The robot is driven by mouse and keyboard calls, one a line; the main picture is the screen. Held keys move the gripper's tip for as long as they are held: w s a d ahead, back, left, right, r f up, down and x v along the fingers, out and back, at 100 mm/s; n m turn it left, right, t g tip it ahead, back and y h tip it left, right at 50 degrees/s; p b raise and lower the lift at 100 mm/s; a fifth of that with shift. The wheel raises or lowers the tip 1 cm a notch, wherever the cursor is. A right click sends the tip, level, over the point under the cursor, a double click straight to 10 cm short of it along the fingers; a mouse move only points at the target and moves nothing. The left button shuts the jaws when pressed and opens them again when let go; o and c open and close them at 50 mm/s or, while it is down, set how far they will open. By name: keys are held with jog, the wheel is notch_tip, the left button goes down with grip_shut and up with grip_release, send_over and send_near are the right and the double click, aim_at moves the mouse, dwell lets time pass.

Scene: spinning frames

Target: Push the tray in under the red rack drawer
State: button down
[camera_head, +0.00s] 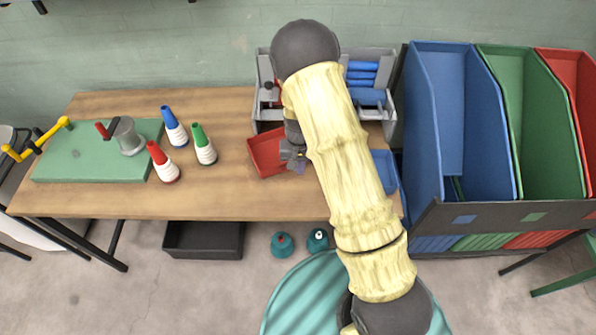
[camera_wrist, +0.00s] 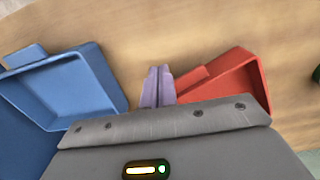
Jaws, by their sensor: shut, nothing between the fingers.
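A red open tray (camera_head: 266,154) sticks out at the front left of the grey rack (camera_head: 386,55) on the wooden table. It also shows at the right in the wrist view (camera_wrist: 238,82). A blue open tray (camera_head: 386,172) sticks out at the front right, partly behind my arm, and shows at the left in the wrist view (camera_wrist: 92,85). My gripper (camera_head: 298,167) is shut and empty, beside the red tray's right side. Its purple fingertips (camera_wrist: 158,75) are together, close to the red tray's edge; I cannot tell whether they touch. My arm hides the rack's middle.
Red, blue and green-tipped cones (camera_head: 204,146) stand left of the red tray, near a green board (camera_head: 85,165) with a yellow-handled clamp. Tall blue, green and red bins (camera_head: 465,120) stand at the right.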

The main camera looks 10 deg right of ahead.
notch_tip(320, 180, up, 6)
jog(key=shift+w+d+f+b, duration=0.15)
jog(key=shift+b, duration=0.25)
jog(key=s+d+r+t, duration=0.1)
jog(key=s+d+r, duration=0.2)
jog(key=s+r, duration=0.4)
jog(key=s+d+r+n+t, duration=0.1)
jog(key=s+d+r, duration=0.3)
jog(key=s+r, duration=0.4)
jog(key=shift+s+d+t, duration=0.2)
jog(key=shift+s+t, duration=0.3)
jog(key=shift+s, duration=0.4)
